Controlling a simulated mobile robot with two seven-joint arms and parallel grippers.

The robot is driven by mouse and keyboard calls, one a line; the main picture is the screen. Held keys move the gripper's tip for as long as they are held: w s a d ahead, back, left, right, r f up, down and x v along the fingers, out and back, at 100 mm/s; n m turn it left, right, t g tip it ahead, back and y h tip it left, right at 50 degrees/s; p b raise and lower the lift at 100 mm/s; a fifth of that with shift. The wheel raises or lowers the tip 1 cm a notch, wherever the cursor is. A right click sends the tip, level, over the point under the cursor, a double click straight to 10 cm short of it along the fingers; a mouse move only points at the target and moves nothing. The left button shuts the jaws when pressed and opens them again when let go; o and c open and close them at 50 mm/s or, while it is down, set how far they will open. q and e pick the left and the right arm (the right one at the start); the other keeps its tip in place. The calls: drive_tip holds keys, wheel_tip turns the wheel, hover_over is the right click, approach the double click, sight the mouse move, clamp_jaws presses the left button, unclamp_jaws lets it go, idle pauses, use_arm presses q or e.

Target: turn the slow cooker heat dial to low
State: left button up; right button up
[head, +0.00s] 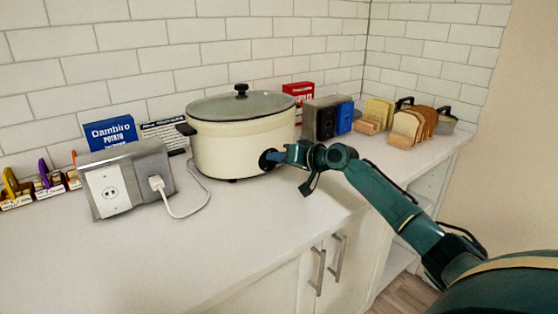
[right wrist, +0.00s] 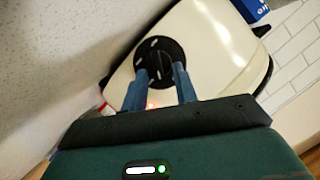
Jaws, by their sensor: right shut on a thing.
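The slow cooker (head: 235,150) is a cream oval pot with a glass lid (head: 240,104) and black knob, standing upright on the counter. Its round black heat dial (right wrist: 153,58) has light marks around it and shows in the right wrist view. My right gripper (head: 274,157) is at the front of the cooker, its blue fingers shut on the dial (head: 266,160). In the right wrist view the fingers (right wrist: 159,88) reach the dial's raised grip from both sides. The fingers hide part of the dial, and I cannot read its labels. My left gripper is not in view.
A grey outlet box (head: 125,178) with a plugged-in white cord (head: 192,205) stands left of the cooker. Behind are a blue box (head: 109,133) and a red box (head: 298,91). A toaster (head: 327,118) and bread slices (head: 412,124) stand to the right. The front counter is clear.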

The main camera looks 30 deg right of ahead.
drive_tip(key=shift+d+f+m+y+b, duration=0.1)
drive_tip(key=shift+f+m+y+b, duration=0.15)
drive_tip(key=shift+m+y+b, duration=0.35)
drive_tip(key=shift+d+f+m+b, duration=0.1)
drive_tip(key=shift+m+b, duration=0.3)
drive_tip(key=shift+m, duration=0.3)
drive_tip(key=shift+m+t+y, duration=0.3)
drive_tip(key=shift+d+f+m+t+y+b, duration=0.1)
drive_tip(key=shift+d+m+t+y+b, duration=0.15)
drive_tip(key=shift+m+y+b, duration=0.45)
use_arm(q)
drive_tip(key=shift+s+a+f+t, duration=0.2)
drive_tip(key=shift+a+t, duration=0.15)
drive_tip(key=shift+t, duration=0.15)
use_arm(e)
drive_tip(key=shift+m, duration=0.4)
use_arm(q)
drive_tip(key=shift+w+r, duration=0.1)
use_arm(e)
drive_tip(key=o, duration=1)
drive_tip(key=shift+a, duration=0.1)
